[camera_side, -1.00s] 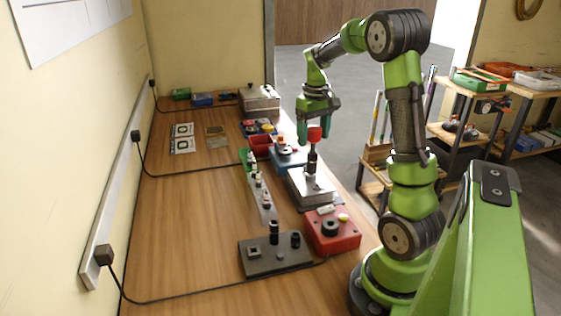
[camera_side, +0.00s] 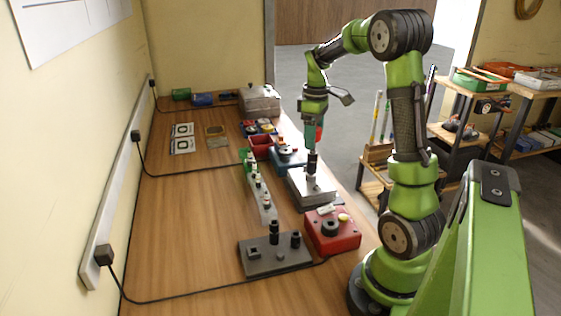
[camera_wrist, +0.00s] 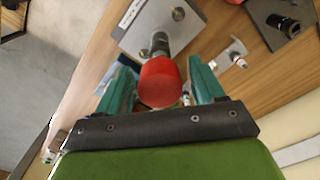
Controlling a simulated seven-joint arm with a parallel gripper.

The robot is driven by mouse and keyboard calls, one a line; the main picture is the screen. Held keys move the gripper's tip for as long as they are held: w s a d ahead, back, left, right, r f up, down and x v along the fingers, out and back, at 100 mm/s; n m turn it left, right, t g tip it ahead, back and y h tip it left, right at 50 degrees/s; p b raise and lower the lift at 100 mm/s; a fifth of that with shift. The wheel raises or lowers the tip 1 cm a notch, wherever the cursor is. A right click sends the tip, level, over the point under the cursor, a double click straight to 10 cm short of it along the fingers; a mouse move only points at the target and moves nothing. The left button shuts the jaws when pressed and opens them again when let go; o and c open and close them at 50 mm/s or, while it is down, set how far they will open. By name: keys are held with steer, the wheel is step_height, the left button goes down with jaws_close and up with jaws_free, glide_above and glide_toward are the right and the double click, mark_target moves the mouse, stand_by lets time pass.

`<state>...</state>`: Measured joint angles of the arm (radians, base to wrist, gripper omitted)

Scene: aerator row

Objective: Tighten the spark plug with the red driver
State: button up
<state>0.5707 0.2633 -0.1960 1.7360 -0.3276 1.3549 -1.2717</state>
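The red driver (camera_wrist: 160,82) has a round red handle and a dark shaft (camera_side: 312,160). It stands upright on a silver metal block (camera_side: 318,197) in the side view. In the wrist view its handle lies between the two green fingers of my gripper (camera_wrist: 163,88), with a narrow gap on each side. In the side view my gripper (camera_side: 312,135) points down around the handle and partly hides it. The spark plug is not visible; the driver's lower end hides that spot.
A red box with a dark knob (camera_side: 333,230) and a dark grey plate with posts (camera_side: 275,260) stand nearer the camera. A strip with small fittings (camera_side: 262,200) runs left of the block. A blue box (camera_side: 286,158) sits behind. The table's left side is mostly clear.

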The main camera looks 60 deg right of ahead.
jaws_close()
steer(key=m, duration=0.7)
steer(key=shift+m, duration=0.4)
steer(key=m, duration=0.6)
steer(key=shift+m, duration=0.8)
